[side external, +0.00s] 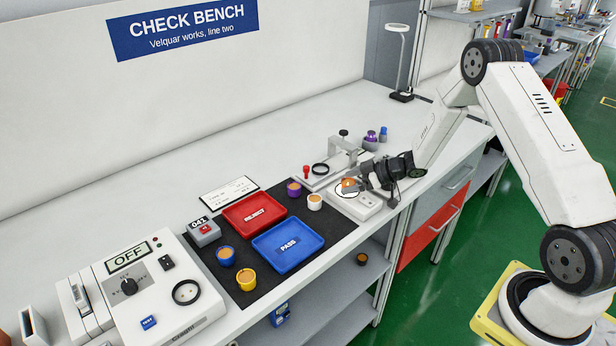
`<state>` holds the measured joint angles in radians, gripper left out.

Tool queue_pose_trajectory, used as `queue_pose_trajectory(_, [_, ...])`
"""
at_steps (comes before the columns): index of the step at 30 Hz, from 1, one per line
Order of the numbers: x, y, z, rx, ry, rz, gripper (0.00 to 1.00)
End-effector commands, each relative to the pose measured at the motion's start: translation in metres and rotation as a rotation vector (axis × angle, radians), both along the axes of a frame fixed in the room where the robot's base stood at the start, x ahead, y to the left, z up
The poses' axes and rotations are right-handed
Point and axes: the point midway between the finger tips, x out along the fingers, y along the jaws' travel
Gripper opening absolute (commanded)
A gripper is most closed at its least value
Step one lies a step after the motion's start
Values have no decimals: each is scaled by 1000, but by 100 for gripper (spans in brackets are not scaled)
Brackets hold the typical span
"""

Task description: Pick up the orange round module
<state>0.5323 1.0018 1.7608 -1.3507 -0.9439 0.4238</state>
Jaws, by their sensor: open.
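The orange round module (348,184) sits at the left end of a white fixture block (367,207) on the bench, near the front edge. A dark ring shows around its base. My gripper (361,184) is open and comes in from the right, its dark fingers low over the block and close beside the module. Whether a finger touches the module I cannot tell. The fingers and wrist hide part of the block's right side.
A clamp stand (343,150) rises behind the fixture. A tester box (155,290) stands at left.

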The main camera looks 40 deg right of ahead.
Motion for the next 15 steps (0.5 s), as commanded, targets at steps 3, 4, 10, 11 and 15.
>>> queue_pose_trajectory(3, [0,0,0,0,0,0,96])
queue_pose_trajectory(4, [0,0,0,0,0,0,96])
queue_pose_trajectory(10, [0,0,0,0,0,0,96])
queue_pose_trajectory(11, [0,0,0,0,0,0,96])
queue_pose_trajectory(15, [0,0,0,0,0,0,77])
